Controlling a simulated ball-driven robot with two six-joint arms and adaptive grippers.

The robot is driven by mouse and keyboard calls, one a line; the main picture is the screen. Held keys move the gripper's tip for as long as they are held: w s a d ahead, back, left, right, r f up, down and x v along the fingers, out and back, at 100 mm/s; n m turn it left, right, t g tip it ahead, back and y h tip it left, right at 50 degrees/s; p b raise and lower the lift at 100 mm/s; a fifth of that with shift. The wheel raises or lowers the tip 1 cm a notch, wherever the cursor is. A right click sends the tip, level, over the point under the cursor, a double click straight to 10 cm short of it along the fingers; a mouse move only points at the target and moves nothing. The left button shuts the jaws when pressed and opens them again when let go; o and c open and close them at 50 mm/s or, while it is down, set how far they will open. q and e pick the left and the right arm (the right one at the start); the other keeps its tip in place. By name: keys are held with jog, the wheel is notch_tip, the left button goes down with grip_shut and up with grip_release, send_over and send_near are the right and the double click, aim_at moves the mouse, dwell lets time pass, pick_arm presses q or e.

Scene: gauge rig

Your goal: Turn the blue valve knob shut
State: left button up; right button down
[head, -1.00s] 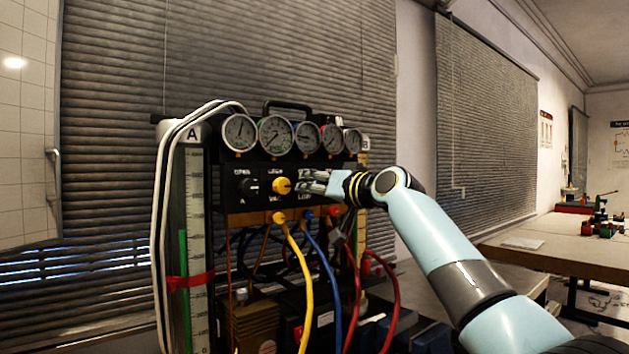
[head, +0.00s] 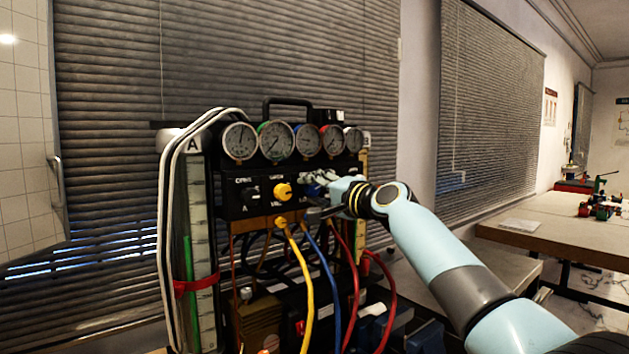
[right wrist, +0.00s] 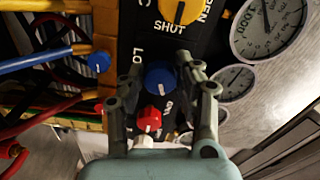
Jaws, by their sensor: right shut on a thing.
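The blue valve knob (right wrist: 160,75) sits on the black panel, between the yellow knob (right wrist: 180,10) and the red knob (right wrist: 149,120) in the right wrist view. My right gripper (right wrist: 159,73) has one finger on each side of the blue knob and is shut on it. In the head view my right gripper (head: 318,184) is against the panel, right of the yellow knob (head: 283,191), and mostly covers the blue knob. My left gripper is not in view.
A row of round gauges (head: 277,141) stands just above the knobs. Yellow (head: 304,270), blue (head: 330,275) and red hoses (head: 391,300) hang below the panel. A smaller blue knob (right wrist: 98,62) sits among the hoses. A bench (head: 545,228) stands at the right.

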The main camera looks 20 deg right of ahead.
jog(key=shift+r+m+p, duration=0.1)
jog(key=shift+m+p, duration=1.2)
jog(key=shift+m, duration=1)
jog(key=c, duration=0.9)
grip_release()
jog(key=shift+d, duration=0.1)
jog(key=shift+c, duration=0.2)
jog(key=v, duration=1.2)
